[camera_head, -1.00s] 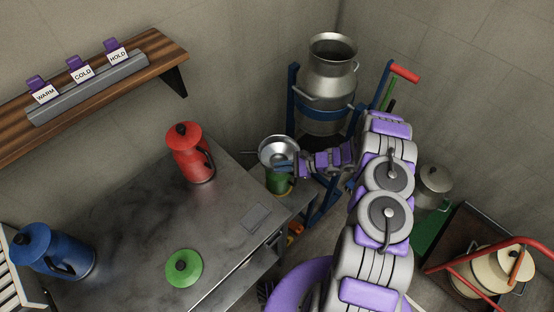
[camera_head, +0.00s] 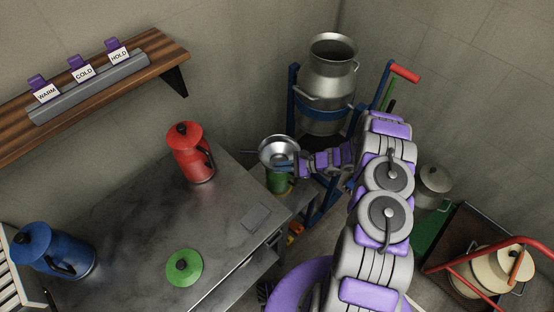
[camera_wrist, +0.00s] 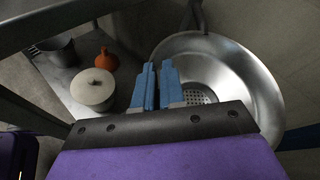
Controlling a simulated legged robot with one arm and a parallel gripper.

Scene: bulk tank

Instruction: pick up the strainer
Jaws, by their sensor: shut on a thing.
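The strainer (camera_head: 279,151) is a shiny metal bowl. In the head view it is over a green container (camera_head: 279,183) at the far corner of the metal table. In the wrist view the strainer (camera_wrist: 252,82) shows its wide rim and perforated bottom, with a handle at the top. My gripper (camera_head: 284,165) is at the strainer's near side, and its blue fingers (camera_wrist: 158,85) are shut on the strainer's edge. The fingers hide the exact contact. I cannot tell whether the strainer touches the green container.
A red jug (camera_head: 188,152), a blue jug (camera_head: 52,250) and a green lid (camera_head: 184,268) are on the metal table (camera_head: 130,215). A large milk can (camera_head: 329,84) stands on a blue cart behind. A wooden shelf (camera_head: 165,55) with labelled tags is on the left wall.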

